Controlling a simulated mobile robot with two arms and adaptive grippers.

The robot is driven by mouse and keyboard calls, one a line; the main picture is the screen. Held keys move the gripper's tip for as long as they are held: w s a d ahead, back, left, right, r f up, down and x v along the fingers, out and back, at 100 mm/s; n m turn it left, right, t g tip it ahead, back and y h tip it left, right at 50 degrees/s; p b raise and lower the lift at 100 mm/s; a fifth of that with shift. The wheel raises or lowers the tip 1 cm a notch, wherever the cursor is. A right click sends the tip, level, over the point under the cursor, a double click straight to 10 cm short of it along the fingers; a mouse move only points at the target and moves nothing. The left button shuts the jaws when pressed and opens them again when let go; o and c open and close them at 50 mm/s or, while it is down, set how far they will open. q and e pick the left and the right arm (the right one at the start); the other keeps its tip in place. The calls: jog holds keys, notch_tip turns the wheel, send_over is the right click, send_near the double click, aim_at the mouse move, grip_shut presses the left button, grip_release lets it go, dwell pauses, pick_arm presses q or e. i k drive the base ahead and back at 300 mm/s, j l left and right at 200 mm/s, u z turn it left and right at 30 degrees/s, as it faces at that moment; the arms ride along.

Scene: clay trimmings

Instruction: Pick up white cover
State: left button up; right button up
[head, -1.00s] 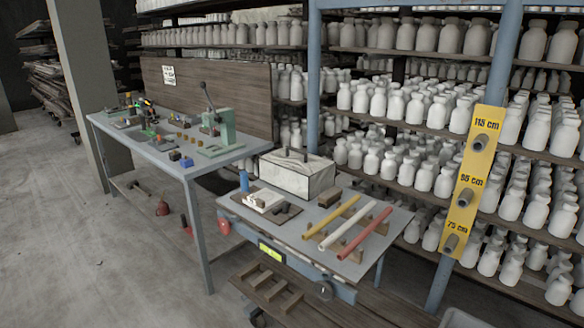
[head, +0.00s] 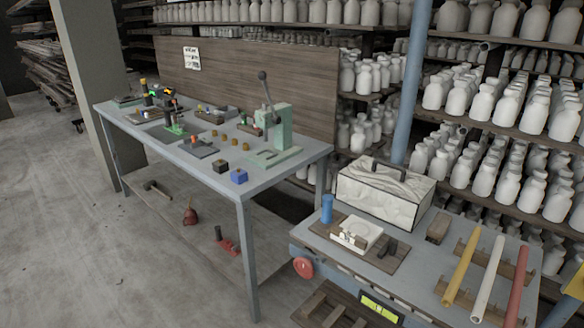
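A white, creased, box-shaped cover (head: 385,197) with a dark handle on top stands at the back of the small grey cart (head: 425,262). It looks upright, and nothing is touching its handle. A smaller white square piece (head: 364,232) lies on a brown board in front of it, with small brown parts on it; I cannot tell what it is. Neither of my grippers is in view.
A blue cylinder (head: 327,209) stands left of the cover. Yellow, white and red tubes (head: 487,278) lie on wooden rests at right. The long workbench (head: 240,190) with a green press (head: 278,130) is at left. Shelves of white bottles stand behind.

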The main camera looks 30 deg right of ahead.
aim_at(395, 195)
jog(key=i+j+u, duration=0.15)
jog(key=i, duration=1.35)
jog(key=i+z, duration=0.5)
jog(key=z, duration=0.2)
jog(key=i+j+z, duration=0.15)
jog(key=z, duration=0.2)
jog(key=i, duration=0.1)
